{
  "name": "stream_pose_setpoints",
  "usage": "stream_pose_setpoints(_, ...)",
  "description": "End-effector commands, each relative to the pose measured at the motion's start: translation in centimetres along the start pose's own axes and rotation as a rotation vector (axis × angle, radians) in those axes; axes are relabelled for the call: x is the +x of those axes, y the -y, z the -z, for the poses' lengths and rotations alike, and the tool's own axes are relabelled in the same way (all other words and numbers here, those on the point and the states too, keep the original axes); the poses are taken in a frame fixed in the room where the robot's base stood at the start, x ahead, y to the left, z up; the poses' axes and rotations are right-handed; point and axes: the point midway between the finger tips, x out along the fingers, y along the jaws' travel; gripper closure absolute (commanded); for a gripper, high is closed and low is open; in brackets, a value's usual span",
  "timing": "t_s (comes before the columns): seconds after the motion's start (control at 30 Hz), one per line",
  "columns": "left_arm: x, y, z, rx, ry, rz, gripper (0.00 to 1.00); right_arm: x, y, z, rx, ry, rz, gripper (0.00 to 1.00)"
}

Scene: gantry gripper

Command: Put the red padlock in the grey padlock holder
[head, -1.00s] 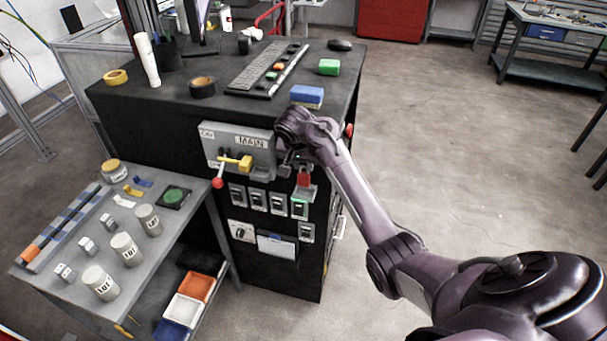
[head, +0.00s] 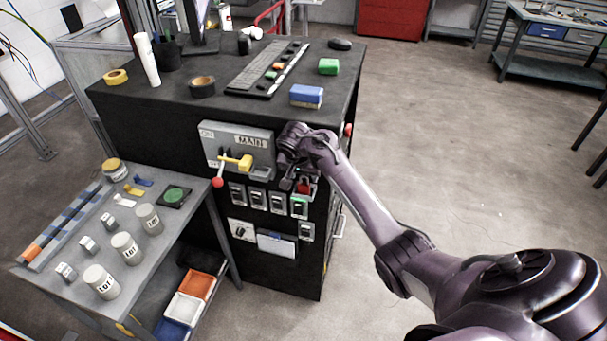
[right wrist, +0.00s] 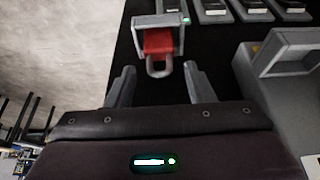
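The red padlock (right wrist: 158,42) sits inside the grey padlock holder (right wrist: 137,28) in the right wrist view, its grey shackle sticking out towards my gripper. In the head view the padlock (head: 304,187) shows small in the holder (head: 313,192) on the cabinet front, partly covered by my gripper. My right gripper (right wrist: 161,85) is open, one finger to each side of the shackle and set back from the padlock body. It holds nothing. In the head view my right gripper (head: 294,182) is just above and left of the padlock. My left gripper is not in view.
A grey switch panel marked MAIN (head: 240,147), with a yellow handle (head: 240,162), is left of my gripper. A grey pocket (right wrist: 285,55) is close at right in the wrist view. Several switches line the front below. A side table (head: 75,235) stands left.

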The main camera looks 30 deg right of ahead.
Motion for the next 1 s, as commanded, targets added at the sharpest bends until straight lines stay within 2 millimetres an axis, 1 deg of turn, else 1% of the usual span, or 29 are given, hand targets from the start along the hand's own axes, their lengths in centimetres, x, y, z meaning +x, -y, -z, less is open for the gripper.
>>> stream_pose_setpoints(0.17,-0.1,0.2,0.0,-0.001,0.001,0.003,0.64,-0.2,0.0,0.1,0.0,-0.001,0.0,0.52)
stream_pose_setpoints(0.27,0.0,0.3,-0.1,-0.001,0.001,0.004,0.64,-0.8,0.1,0.1,0.0,-0.002,0.003,0.52)
stream_pose_setpoints(0.37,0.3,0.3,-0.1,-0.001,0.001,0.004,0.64,-2.2,0.2,0.0,0.0,-0.001,0.006,0.52)
stream_pose_setpoints(0.7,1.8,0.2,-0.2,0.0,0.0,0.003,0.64,-9.3,0.2,0.1,0.002,-0.002,0.005,0.52)
stream_pose_setpoints(0.83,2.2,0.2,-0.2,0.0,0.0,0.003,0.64,-11.1,0.1,0.1,0.001,-0.001,0.003,0.52)
stream_pose_setpoints(1.0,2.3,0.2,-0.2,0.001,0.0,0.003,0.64,-12.2,0.0,0.1,0.0,-0.001,0.001,0.52)
